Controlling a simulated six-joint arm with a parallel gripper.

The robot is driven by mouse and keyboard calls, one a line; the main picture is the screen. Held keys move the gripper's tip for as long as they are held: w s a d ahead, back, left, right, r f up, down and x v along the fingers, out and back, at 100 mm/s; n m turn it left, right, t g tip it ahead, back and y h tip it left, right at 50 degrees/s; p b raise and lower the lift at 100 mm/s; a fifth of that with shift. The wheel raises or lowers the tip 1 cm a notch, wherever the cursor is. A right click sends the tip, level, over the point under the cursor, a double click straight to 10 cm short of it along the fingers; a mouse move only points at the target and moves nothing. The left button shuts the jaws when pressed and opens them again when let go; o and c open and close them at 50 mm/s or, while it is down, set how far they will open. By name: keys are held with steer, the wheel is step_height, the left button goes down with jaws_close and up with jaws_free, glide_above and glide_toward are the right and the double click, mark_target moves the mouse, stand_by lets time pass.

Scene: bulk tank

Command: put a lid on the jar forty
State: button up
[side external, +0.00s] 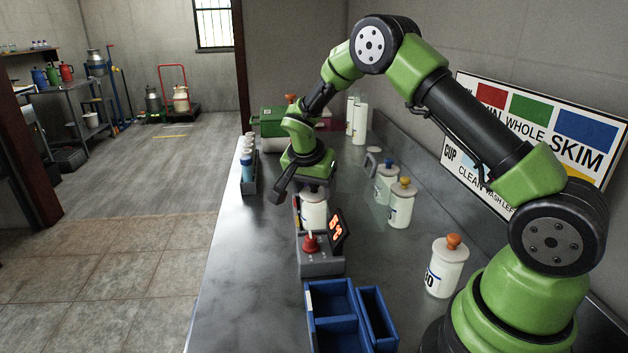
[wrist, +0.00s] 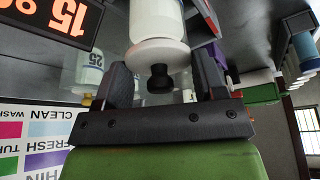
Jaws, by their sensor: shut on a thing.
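My gripper (side external: 300,187) points down over a white jar (side external: 315,212) behind the grey device with an orange display. The wrist view shows a white lid (wrist: 152,52) with a black knob at the jar's end, between my two fingers (wrist: 163,82). My gripper is shut on this lid. The lid appears to touch the jar, but I cannot tell whether it is seated. No number shows on this jar. Another white jar (side external: 446,272) with an orange knob stands near my base; its number is partly visible, ending in 0.
The grey device (side external: 320,265) carries a red part (side external: 311,243) and a lit display (side external: 337,230). Blue bins (side external: 335,300) lie in front. Jars with yellow (side external: 400,208) and blue (side external: 386,185) knobs stand right. A bottle rack (side external: 248,180) lines the left edge. The front-left counter is clear.

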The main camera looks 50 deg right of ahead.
steer(key=shift+f, duration=0.15)
steer(key=o, duration=1)
steer(key=v, duration=1)
